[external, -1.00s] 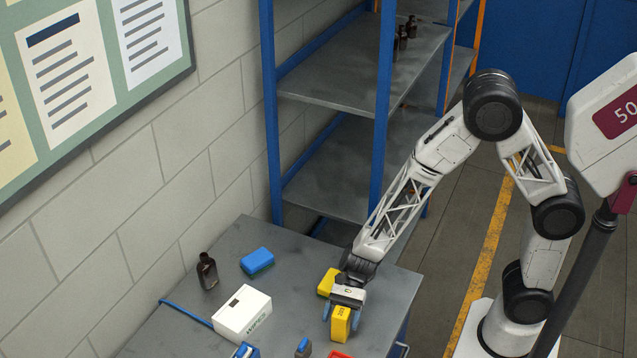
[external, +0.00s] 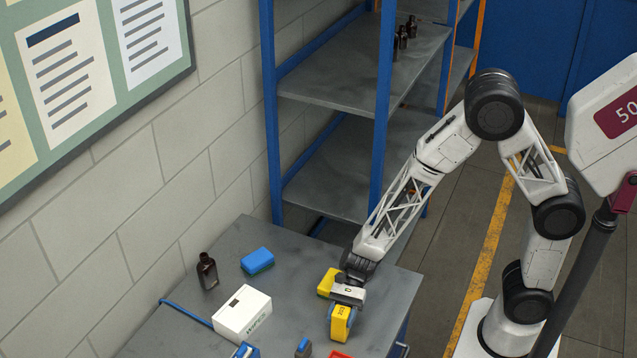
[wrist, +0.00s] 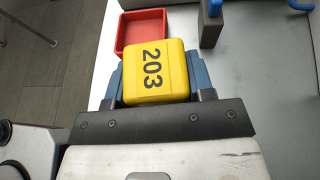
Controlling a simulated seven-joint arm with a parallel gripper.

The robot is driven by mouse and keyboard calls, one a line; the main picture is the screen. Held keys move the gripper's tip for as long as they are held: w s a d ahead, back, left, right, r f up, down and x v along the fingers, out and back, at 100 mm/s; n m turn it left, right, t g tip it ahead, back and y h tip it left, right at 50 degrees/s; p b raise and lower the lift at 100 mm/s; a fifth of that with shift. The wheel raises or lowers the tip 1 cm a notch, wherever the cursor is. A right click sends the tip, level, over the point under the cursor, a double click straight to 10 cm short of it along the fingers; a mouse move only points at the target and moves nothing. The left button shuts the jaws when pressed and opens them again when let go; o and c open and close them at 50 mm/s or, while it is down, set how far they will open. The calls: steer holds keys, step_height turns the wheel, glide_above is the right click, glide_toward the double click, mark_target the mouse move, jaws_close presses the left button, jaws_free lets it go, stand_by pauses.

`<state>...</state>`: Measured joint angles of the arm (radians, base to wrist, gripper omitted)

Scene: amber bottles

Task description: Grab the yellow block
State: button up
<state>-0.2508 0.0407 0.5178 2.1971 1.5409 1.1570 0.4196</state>
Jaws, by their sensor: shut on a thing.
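The yellow block (external: 341,326) with dark digits stands near the front right part of the grey table. In the wrist view its face (wrist: 155,70) reads 203. My gripper (external: 342,314) is above it, with its blue fingers shut on its two sides. In the wrist view, my gripper (wrist: 157,80) has one finger against each side of the block. Whether the block touches the table cannot be told. A second yellow object (external: 326,283) lies just behind my gripper, partly hidden by it.
A red tray (wrist: 140,32) is close beyond the block. A white box (external: 242,314), a blue block (external: 257,261) and a brown bottle (external: 207,271) stand farther left. A grey-and-blue item (wrist: 211,22) is right of the tray. The table's right edge is close.

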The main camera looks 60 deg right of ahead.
mark_target(343, 313)
steer(key=shift+r, duration=0.5)
steer(key=shift+s+d+r, duration=0.1)
steer(key=shift+s+r, duration=0.05)
steer(key=shift+r, duration=0.45)
steer(key=shift+s+d+r, duration=0.1)
steer(key=shift+s+r, duration=0.05)
steer(key=shift+r, duration=0.4)
steer(key=s+d+r, duration=0.1)
steer(key=s+d, duration=0.6)
steer(key=s, duration=0.6)
steer(key=shift+s+d+r, duration=0.15)
steer(key=shift+d, duration=0.15)
